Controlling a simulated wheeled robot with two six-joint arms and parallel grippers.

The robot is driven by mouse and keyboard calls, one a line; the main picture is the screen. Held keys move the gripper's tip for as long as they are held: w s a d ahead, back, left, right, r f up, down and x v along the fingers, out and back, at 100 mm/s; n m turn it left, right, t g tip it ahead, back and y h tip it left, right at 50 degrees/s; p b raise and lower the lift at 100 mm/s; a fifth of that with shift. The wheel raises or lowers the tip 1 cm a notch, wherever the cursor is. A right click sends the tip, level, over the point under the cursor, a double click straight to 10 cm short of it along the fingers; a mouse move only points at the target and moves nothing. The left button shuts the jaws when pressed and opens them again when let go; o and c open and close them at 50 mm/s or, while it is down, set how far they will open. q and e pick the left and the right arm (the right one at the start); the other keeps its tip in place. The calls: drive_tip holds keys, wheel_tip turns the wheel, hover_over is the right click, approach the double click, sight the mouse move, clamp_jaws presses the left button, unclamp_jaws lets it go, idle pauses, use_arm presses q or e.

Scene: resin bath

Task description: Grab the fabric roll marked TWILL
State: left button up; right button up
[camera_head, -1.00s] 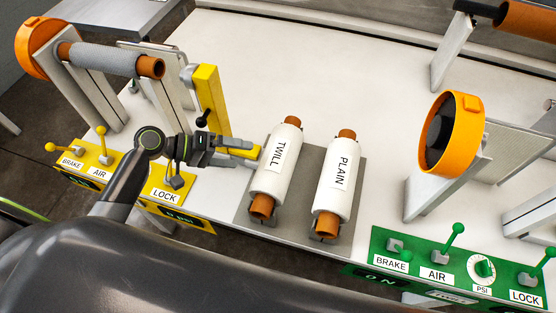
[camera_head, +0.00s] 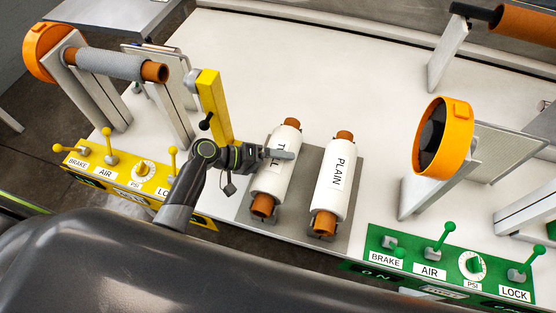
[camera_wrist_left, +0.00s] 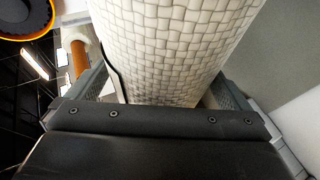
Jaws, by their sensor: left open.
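The TWILL fabric roll (camera_head: 272,178) is a white roll on an orange-brown core, lying on a grey mat (camera_head: 312,160) in the head view. My left gripper (camera_head: 284,155) is at its upper part, with a finger across the label that hides some letters. In the left wrist view the white woven roll (camera_wrist_left: 175,45) fills the space between the two fingers of my open left gripper (camera_wrist_left: 160,95). Whether the fingers touch it I cannot tell. The PLAIN roll (camera_head: 332,190) lies beside it on the right. My right gripper is not in view.
A yellow lever post (camera_head: 213,105) stands close to the left arm. A yellow control panel (camera_head: 125,172) is at the left and a green one (camera_head: 450,262) at the lower right. An orange ring-shaped wheel (camera_head: 441,138) stands right. The white table (camera_head: 320,80) behind the rolls is clear.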

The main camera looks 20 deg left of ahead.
use_arm(q)
drive_tip(key=shift+w+d+f, duration=0.1)
drive_tip(key=shift+d+f, duration=0.1)
drive_tip(key=shift+d, duration=0.05)
drive_tip(key=shift+a, duration=0.1)
drive_tip(key=shift+c, duration=0.4)
drive_tip(key=c, duration=1.7)
drive_tip(key=shift+w+r, duration=0.15)
drive_tip(key=shift+r, duration=0.1)
drive_tip(key=shift+c, duration=1)
